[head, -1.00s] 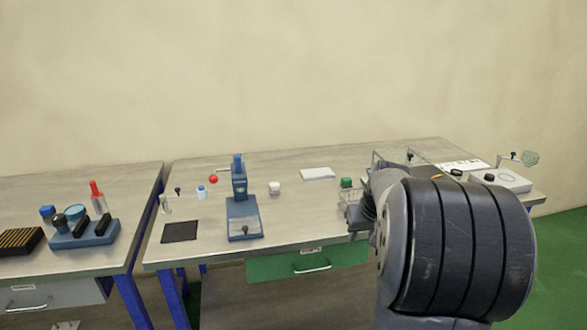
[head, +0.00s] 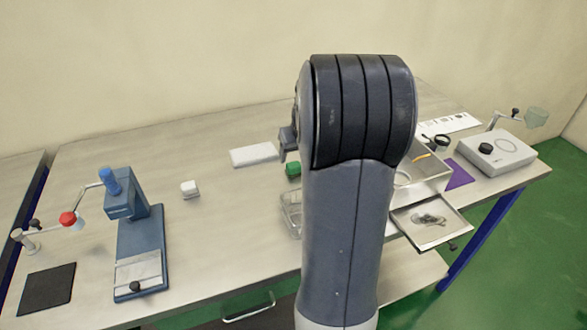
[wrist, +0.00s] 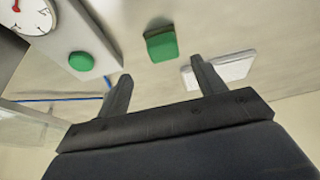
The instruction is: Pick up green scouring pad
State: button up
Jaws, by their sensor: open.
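The green scouring pad (head: 293,169) is a small green block on the table, just left of my arm in the head view. In the wrist view the pad (wrist: 162,48) lies beyond my fingertips, roughly between their directions. My gripper (wrist: 160,70) is open and empty, and apart from the pad. In the head view my arm hides most of the gripper; a dark part of it (head: 288,140) shows just above the pad.
A white slab (head: 254,154) lies left of the pad. A clear container (head: 291,213) stands in front of it. A device with a gauge (wrist: 33,14) and a round green button (wrist: 81,61) shows in the wrist view. A blue press (head: 138,245) stands at left.

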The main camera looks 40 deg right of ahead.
aim_at(293, 163)
jog(key=shift+a+p+x, duration=0.15)
jog(key=shift+p+x, duration=0.05)
jog(key=shift+x, duration=1.2)
jog(key=shift+a+p+x, duration=0.15)
jog(key=shift+a+x, duration=0.05)
jog(key=shift+x, duration=1.2)
jog(key=c, duration=1.1)
jog(key=shift+o, duration=0.2)
jog(key=shift+r, duration=0.1)
notch_tip(293, 163, up, 10)
jog(key=shift+f, duration=0.1)
